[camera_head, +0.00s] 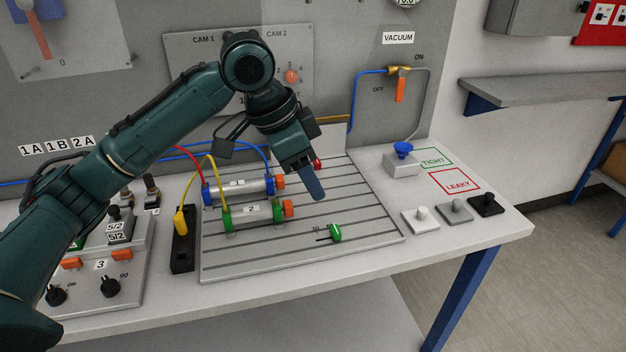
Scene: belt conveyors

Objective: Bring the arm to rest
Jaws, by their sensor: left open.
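My left arm comes in from the left, and its left gripper (311,188) hangs over the slotted plate (360,235), pointing down. The gripper is open and holds nothing that I can see; its fingers overlap from this side. Its tips are just right of the orange ends of the two cylinders, the upper cylinder (240,188) and the lower cylinder marked 2 (254,212). A small red piece (317,163) shows right behind the gripper. A green piece (335,233) sits on the plate further forward. My right gripper is not in view.
A blue suction cup (403,149) stands on a grey block at the right. Several small blocks (455,210) line the bench's right side. A control box (100,270) with knobs is at the left. A valve with an orange lever (400,88) is on the back panel.

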